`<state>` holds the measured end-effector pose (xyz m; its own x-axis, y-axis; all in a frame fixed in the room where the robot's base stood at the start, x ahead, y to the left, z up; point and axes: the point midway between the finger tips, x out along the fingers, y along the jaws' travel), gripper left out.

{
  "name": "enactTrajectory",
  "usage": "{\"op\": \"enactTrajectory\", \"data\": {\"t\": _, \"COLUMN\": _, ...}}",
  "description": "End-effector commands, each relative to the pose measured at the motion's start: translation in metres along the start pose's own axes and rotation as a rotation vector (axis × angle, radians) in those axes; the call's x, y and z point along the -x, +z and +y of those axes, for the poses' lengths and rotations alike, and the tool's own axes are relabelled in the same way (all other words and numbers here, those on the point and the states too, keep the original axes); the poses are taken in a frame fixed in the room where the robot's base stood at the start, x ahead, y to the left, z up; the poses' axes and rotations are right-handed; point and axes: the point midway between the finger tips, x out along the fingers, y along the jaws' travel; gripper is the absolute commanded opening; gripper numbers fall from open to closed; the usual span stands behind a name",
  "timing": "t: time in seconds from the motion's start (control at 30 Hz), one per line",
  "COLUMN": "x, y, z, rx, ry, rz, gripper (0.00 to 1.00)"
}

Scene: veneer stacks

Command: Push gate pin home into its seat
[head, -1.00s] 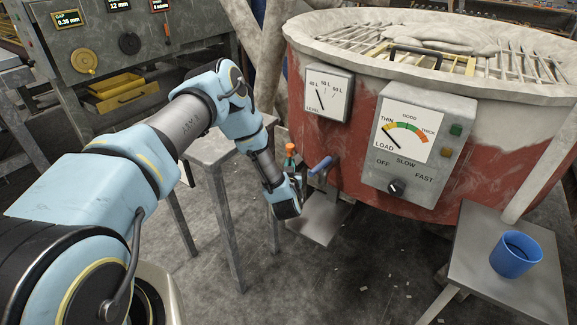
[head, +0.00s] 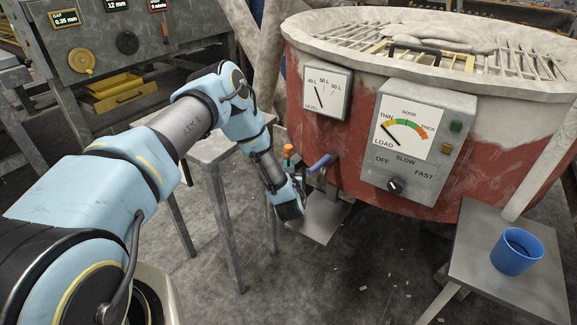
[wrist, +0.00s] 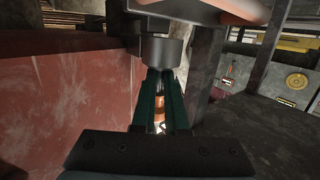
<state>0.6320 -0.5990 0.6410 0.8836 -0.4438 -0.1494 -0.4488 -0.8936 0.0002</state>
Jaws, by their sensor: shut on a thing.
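My gripper (head: 294,184) is low beside the red vat (head: 350,175), near the blue handle (head: 320,163) of its outlet. In the wrist view its two dark green fingers (wrist: 160,85) are closed in around a narrow thing, which I take to be the gate pin; the fingers hide most of it. A grey cylindrical part (wrist: 161,52) lies right at the fingertips. I cannot tell how deep the pin sits, and the seat is not clearly visible. A small orange knob (head: 288,149) shows just above the gripper in the head view.
A grey plate (head: 320,218) lies below the outlet. The control box (head: 417,140) hangs on the vat. A blue cup (head: 516,252) stands on a grey table at the right.

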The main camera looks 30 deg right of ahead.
Motion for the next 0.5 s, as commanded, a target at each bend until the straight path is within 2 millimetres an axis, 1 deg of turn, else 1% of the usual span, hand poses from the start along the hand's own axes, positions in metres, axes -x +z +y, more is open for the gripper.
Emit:
{"op": "enactTrajectory", "data": {"t": 0.3, "x": -0.0013, "y": 0.0086, "z": 0.0, "rx": 0.0, "ry": 0.0, "rz": 0.0, "gripper": 0.0}}
{"op": "enactTrajectory", "data": {"t": 0.5, "x": -0.0009, "y": 0.0059, "z": -0.0001, "rx": 0.0, "ry": 0.0, "rz": -0.001, "gripper": 0.0}}
